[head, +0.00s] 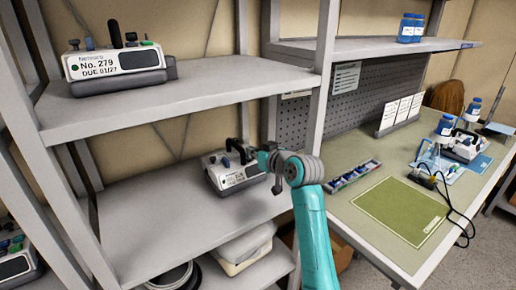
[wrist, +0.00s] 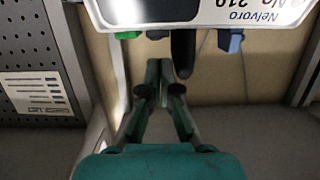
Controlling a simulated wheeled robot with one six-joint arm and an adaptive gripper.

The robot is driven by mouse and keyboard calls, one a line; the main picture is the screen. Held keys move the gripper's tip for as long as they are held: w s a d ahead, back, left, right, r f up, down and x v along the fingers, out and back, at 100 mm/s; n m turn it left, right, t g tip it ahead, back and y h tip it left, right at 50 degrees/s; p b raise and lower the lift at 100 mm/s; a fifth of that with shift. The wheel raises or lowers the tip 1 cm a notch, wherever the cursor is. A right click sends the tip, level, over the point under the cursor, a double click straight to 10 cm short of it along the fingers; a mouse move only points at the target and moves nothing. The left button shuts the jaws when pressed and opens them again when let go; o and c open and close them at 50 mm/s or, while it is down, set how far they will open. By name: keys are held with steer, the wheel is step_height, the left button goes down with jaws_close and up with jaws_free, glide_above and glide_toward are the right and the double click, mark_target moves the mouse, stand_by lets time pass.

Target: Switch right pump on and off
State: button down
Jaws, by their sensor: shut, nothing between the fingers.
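A white pump (head: 232,174) with a dark handle stands on the lower shelf, its label too small to read in the head view. My gripper (head: 263,156) is just right of it, partly hidden by my wrist. In the wrist view, a pump labelled Nelvoro (wrist: 200,10) shows upside down at the top edge, with a green control (wrist: 127,35), a dark upright part (wrist: 183,55) and blue controls (wrist: 230,41). My gripper (wrist: 159,70) is shut and empty there, its tips near these parts; contact cannot be told. Another white pump (head: 465,147) stands on the bench at right.
Pump No. 279 (head: 118,62) stands on the upper shelf (head: 190,88); another pump (head: 15,262) is at lower left. A grey shelf post (head: 318,85) stands right of my gripper. The bench holds a green mat (head: 400,210), a tray (head: 352,175) and cables.

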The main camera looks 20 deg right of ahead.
mark_target(250, 162)
steer(key=shift+f, duration=0.95)
steer(key=shift+f, duration=1.05)
step_height(250, 162, up, 5)
steer(key=shift+f, duration=0.1)
steer(key=v, duration=1)
